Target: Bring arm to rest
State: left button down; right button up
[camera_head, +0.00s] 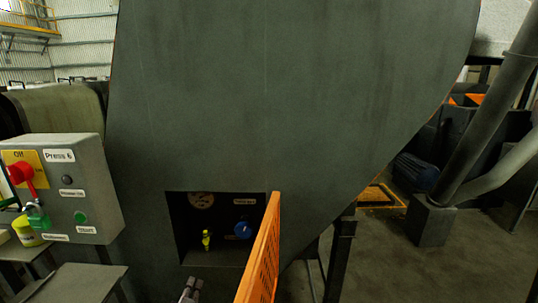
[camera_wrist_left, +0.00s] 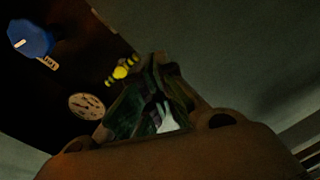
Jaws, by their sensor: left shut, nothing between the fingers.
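My left gripper (camera_head: 189,288) shows at the bottom edge of the head view, below the recess of the large dark machine (camera_head: 290,100). Its fingers are shut and empty. In the left wrist view the gripper (camera_wrist_left: 158,85) points toward the dark recess, with a yellow valve (camera_wrist_left: 121,72), a round gauge (camera_wrist_left: 87,106) and a blue knob (camera_wrist_left: 31,38) ahead and to the left. I cannot tell its exact distance from them. The recess also shows the yellow valve (camera_head: 206,239) and blue knob (camera_head: 243,230) in the head view. My right gripper is not in view.
An orange panel (camera_head: 262,255) stands out from the recess's right side, close to my left gripper. A grey control box (camera_head: 75,187) with a red switch (camera_head: 20,172) stands at left. Open floor (camera_head: 390,270) shows at right, with pipes (camera_head: 500,110) beyond.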

pick_arm(q)
jog(key=s+d+f+m+g+h, duration=0.1)
jog(key=s+d+f+m+g, duration=0.2)
jog(key=f, duration=0.7)
jog(key=s+d+f+m+g, duration=0.1)
jog(key=s+f+m, duration=0.3)
jog(key=f, duration=0.6)
jog(key=s+d+f+m+g+h, duration=0.1)
jog(key=s+d+f+m+g, duration=0.15)
jog(key=s+f, duration=0.45)
jog(key=s+f+m+g, duration=0.4)
jog(key=s+f+g, duration=0.1)
jog(key=s+f, duration=1.15)
jog(key=s+a+f+g, duration=0.1)
jog(key=s+a+f, duration=0.2)
jog(key=s, duration=0.4)
jog(key=s+a+f+m+g+y, duration=0.1)
jog(key=s+a+f, duration=0.2)
jog(key=s, duration=0.4)
jog(key=s+a+f+m+g, duration=0.1)
jog(key=s+a+f+g, duration=0.1)
jog(key=s, duration=0.6)
jog(key=shift+a+f+y, duration=0.3)
jog(key=shift+a+f, duration=0.45)
jog(key=shift+f, duration=0.2)
